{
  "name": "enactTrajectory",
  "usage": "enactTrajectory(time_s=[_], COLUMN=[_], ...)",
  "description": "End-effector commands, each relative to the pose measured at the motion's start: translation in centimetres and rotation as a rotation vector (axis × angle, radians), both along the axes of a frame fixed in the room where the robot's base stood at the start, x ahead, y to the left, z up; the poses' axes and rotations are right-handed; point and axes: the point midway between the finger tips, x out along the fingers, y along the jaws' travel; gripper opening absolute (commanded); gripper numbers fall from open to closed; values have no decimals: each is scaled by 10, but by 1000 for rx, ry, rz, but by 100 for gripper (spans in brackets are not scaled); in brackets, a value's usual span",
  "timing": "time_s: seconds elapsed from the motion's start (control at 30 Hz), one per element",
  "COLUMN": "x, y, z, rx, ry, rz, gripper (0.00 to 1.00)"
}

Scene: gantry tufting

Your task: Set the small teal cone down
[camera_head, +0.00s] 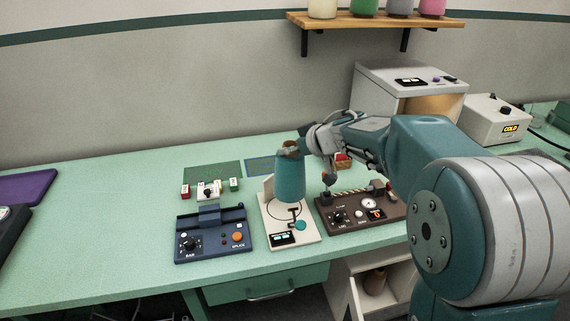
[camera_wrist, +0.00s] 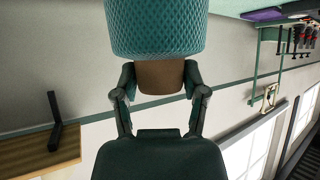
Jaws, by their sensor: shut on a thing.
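The small teal cone (camera_head: 290,180) is upright over the white board (camera_head: 302,236) with a black ring and a small display. Its textured teal yarn (camera_wrist: 158,28) fills the top of the wrist view, and its bare brown end (camera_wrist: 160,76) lies between the fingers. My gripper (camera_head: 292,150) is shut on this brown upper end. It also shows in the wrist view (camera_wrist: 160,82), one finger on each side. The cone's lower end hides part of the board. I cannot tell whether it touches the board or hangs just above it.
A dark blue device (camera_head: 213,240) with knobs stands left of the board. A brown device (camera_head: 360,212) with a dial stands close on its right. A green mat (camera_head: 212,173) lies behind. The bench (camera_head: 110,240) is clear at the left. A wooden shelf (camera_head: 385,20) holds cones above.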

Motion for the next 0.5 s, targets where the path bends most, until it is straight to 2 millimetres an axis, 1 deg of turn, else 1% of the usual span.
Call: enactTrajectory(time_s=[0.03, 0.1, 0.27, 0.37, 0.5], x=[6, 13, 21, 28, 27], y=[5, 7, 9, 12, 12], z=[-9, -17, -28, -39, -60], rx=[2, 2, 5, 5, 5], ry=[2, 1, -2, 0, 0], rz=[1, 1, 0, 0, -1], gripper=[0, 0, 0, 0, 0])
